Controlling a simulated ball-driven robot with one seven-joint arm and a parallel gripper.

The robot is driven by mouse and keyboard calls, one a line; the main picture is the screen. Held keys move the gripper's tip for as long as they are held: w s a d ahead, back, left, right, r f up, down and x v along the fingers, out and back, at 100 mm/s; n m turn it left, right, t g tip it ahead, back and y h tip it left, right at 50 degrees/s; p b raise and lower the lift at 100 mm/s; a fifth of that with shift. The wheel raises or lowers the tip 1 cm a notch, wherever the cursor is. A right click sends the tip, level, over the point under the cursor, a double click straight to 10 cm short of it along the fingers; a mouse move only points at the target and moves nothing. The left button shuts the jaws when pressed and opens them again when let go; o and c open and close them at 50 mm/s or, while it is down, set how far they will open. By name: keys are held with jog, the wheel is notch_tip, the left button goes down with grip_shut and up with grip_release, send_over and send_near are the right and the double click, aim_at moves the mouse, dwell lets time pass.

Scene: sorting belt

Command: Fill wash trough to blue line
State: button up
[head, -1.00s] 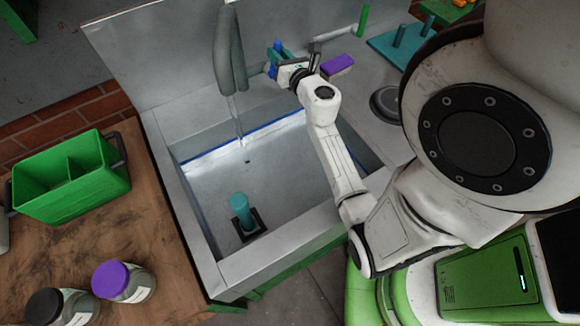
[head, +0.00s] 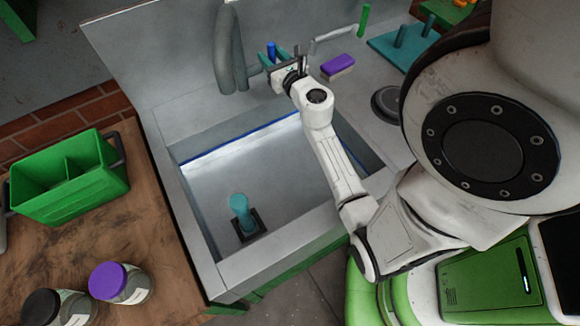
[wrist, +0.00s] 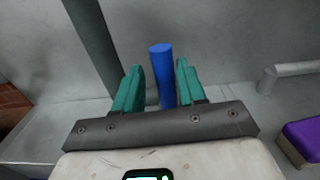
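The wash trough (head: 300,232) is a grey metal basin. A blue line (head: 240,138) runs along its far inner wall. Pale water seems to lie just below or at the line; I cannot tell the exact gap. A teal upright plug (head: 240,208) stands on a dark square at the bottom. The grey spout (head: 228,50) hangs over the far side, with no stream visible. The blue tap lever (head: 271,51) stands beside it. My gripper (wrist: 161,82) is open, its teal fingers on either side of the blue lever (wrist: 162,72), with gaps showing.
A purple-topped block (head: 338,65) and a grey bar handle (head: 335,36) lie right of my gripper. A teal peg board (head: 400,48) is farther right. A green divided bin (head: 70,180) and lidded jars (head: 120,282) stand on the wooden table at left.

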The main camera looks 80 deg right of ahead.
jog(key=o, duration=0.4)
jog(key=shift+s+d+r, duration=0.1)
jog(key=b+v, duration=0.1)
jog(key=v, duration=0.7)
jog(key=shift+r, duration=0.1)
dwell(0.7)
